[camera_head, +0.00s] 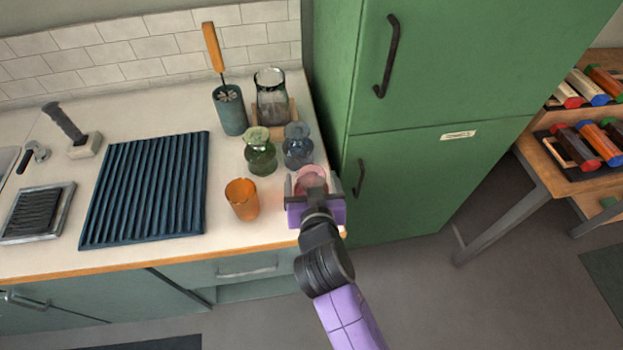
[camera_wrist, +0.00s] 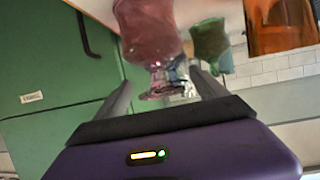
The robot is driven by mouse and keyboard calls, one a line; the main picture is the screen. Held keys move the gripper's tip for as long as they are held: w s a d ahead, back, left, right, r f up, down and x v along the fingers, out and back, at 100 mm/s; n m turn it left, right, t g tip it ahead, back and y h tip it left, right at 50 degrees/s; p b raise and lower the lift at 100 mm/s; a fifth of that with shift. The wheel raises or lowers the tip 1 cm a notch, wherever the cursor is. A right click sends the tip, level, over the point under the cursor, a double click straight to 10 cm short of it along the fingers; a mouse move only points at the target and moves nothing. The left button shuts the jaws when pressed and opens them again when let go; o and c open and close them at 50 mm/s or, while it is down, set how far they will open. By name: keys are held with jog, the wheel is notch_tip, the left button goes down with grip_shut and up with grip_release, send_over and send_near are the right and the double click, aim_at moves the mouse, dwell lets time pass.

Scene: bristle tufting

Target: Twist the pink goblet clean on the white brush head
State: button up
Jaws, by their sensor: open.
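The pink goblet (camera_head: 312,176) stands near the counter's right front corner. My gripper (camera_head: 311,187) is open there, with a finger on each side of the goblet. In the wrist view the goblet (camera_wrist: 150,35) shows its bowl, stem and foot between the spread fingers (camera_wrist: 163,82); I cannot tell whether either finger touches it. An orange-handled brush (camera_head: 213,46) stands in a blue-grey holder (camera_head: 231,112) at the back; pale bristles show at its top. A dark-handled tool with a whitish block (camera_head: 86,146) is at the left; I cannot tell which is the white brush head.
An orange cup (camera_head: 242,200), a green glass (camera_head: 260,152) and a blue-grey glass (camera_head: 297,146) stand close by. A clear jar (camera_head: 271,98) is behind them. A dark ribbed mat (camera_head: 150,190) lies left. The green fridge (camera_head: 420,170) rises close on the right.

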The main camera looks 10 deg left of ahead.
jog(key=b+v, duration=0.1)
jog(key=v, duration=0.6)
jog(key=shift+s, duration=0.15)
jog(key=s+d+f, duration=0.3)
jog(key=s+d, duration=0.4)
jog(key=s, duration=0.1)
jog(key=s+d+f, duration=0.2)
jog(key=s+d, duration=0.5)
jog(key=s, duration=0.1)
jog(key=s+d+r+m+h, duration=0.1)
jog(key=s+d+r, duration=0.3)
jog(key=s, duration=0.4)
jog(key=s+d+r+m+t+h, duration=0.1)
jog(key=s+d+r, duration=0.4)
jog(key=s, duration=0.2)
jog(key=shift+s+d+r+t+h, duration=0.2)
jog(key=shift+s+d+t+h, duration=0.1)
jog(key=shift+s, duration=0.1)
